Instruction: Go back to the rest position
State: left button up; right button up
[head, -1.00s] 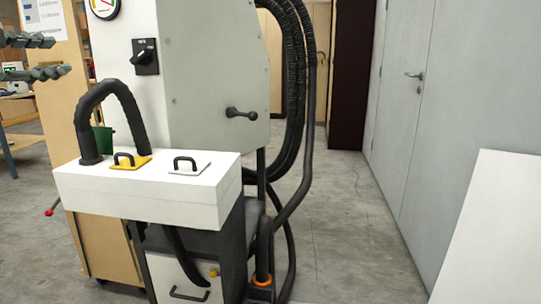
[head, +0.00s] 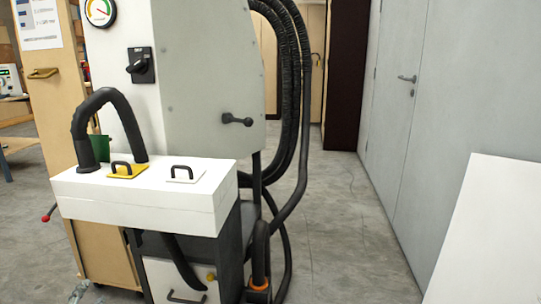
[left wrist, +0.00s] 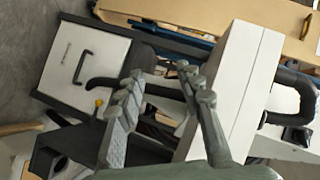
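My left gripper (head: 78,291) shows only as a small grey tip at the bottom left edge of the head view. In the left wrist view its two grey fingers (left wrist: 163,88) stand apart with nothing held between them. The fingers point toward the machine's white box and lower drawer, with a gap of air. My right gripper is in neither view.
A grey machine (head: 210,70) with black hoses (head: 303,100) stands ahead. Its white box (head: 140,205) carries a yellow plate (head: 127,172) and a white plate (head: 183,175) with handles. Grey floor (head: 345,240) lies open to the right, before a white panel (head: 490,240).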

pick_arm(q)
jog(key=s+d+f+n+g+h, duration=0.2)
jog(key=s+d+f+g, duration=0.3)
jog(key=s+d+f, duration=0.3)
jog(key=s+d+f+n+g+h, duration=0.3)
jog(key=s+d+f, duration=0.5)
jog(key=s+f, duration=0.4)
notch_tip(320, 180, down, 2)
jog(key=shift+s+n+g+p, duration=0.3)
jog(key=shift+n+g, duration=0.1)
jog(key=shift+g, duration=0.5)
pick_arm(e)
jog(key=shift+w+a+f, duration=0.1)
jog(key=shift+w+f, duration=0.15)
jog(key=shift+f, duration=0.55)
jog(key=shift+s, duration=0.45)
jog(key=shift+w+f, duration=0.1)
